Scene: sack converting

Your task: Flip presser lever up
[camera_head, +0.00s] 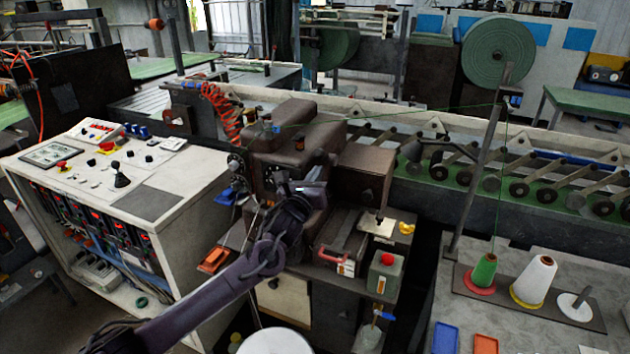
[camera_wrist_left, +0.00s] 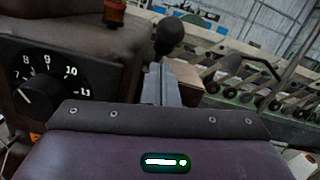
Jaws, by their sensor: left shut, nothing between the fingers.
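The brown sewing machine head (camera_head: 291,145) stands in the middle of the head view. In the left wrist view a lever with a black ball knob (camera_wrist_left: 170,36), which looks like the presser lever, stands up and leans a little right, just beyond my fingertips. I cannot make out this lever in the head view. My left gripper (camera_wrist_left: 162,78) is shut and empty, its fingers pointing at the lever's lower part; I cannot tell whether they touch it. In the head view my left gripper (camera_head: 318,172) is against the machine's front side. My right gripper is not in view.
A numbered dial (camera_wrist_left: 38,88) sits close left of my fingers. A control console (camera_head: 150,200) stands left. A green thread cone (camera_head: 484,270) and a white cone (camera_head: 534,280) stand right. A conveyor (camera_head: 500,205) runs behind. A red-topped box (camera_head: 385,275) stands in front of the machine.

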